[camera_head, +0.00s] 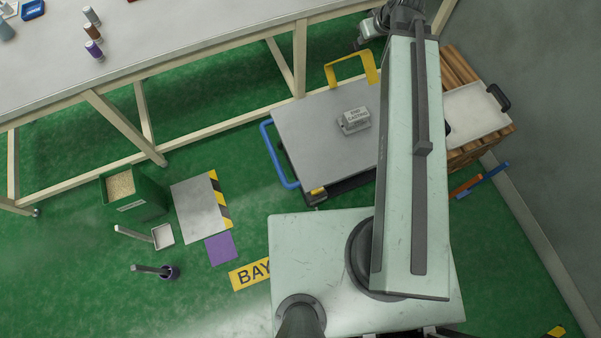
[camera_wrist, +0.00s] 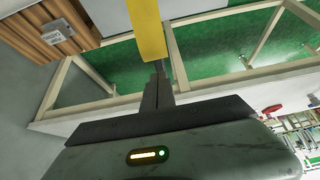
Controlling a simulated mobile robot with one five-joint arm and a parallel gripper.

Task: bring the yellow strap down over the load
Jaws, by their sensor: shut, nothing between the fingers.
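The yellow strap (camera_head: 351,68) is a stiff bent band standing raised at the far edge of a grey platform cart (camera_head: 310,150). A yellow band (camera_wrist: 147,30), which looks like the strap, runs down from the top edge to the fingertips. I cannot tell whether they touch. In the head view my arm hides the cart's right part.
A long bench (camera_head: 150,35) stands behind the cart, its legs close to it. A slatted wooden crate (camera_head: 460,68) with a white tray (camera_head: 478,110) stands at right. A green bin (camera_head: 135,192) and a grey plate (camera_head: 198,210) lie left.

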